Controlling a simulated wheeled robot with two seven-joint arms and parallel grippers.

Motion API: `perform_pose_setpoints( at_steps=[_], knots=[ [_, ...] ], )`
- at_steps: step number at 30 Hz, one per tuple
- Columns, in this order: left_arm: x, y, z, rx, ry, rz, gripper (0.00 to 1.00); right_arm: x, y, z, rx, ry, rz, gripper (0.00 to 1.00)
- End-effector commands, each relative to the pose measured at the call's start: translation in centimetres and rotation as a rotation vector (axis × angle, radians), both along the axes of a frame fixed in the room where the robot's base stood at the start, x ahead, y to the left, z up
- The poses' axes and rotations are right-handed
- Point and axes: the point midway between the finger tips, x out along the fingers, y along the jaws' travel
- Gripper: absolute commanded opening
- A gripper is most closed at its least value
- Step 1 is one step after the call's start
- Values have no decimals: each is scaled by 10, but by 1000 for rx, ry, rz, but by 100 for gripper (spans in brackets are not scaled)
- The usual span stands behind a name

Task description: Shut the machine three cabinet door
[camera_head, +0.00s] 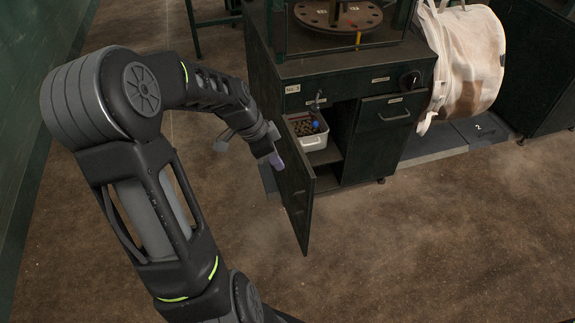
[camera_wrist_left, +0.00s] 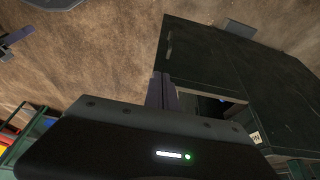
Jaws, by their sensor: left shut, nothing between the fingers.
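The cabinet door (camera_head: 297,187) of the dark green machine cabinet (camera_head: 362,155) stands open, swung out toward me from its left side. A label reading No. 3 (camera_head: 292,89) is on the cabinet front. My left gripper (camera_head: 276,160) is shut and empty, at the outer left face of the door near its top; I cannot tell whether it touches. In the left wrist view the gripper's fingers (camera_wrist_left: 161,92) point at the dark door panel (camera_wrist_left: 205,55), which carries a handle.
A white bin (camera_head: 311,139) with brown contents and a blue item sits inside the open compartment. A closed drawer front (camera_head: 385,117) is to its right. The brown floor (camera_head: 420,240) in front is clear.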

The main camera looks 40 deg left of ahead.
Motion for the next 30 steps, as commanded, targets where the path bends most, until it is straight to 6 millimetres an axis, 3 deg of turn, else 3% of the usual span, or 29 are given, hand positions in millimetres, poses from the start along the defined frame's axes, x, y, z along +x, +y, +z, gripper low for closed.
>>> perform_pose_setpoints(
  at_steps=[16,21,30],
  knots=[
    [29,-21,-91,-4,2,-2,0,0,0,-11,0,0,0,0],
    [52,-35,-86,-1,-2,-3,0,0,0,-9,0,0,0,0],
    [62,-41,-86,-1,0,2,0,0,0,-9,0,0,0,0]
  ],
)
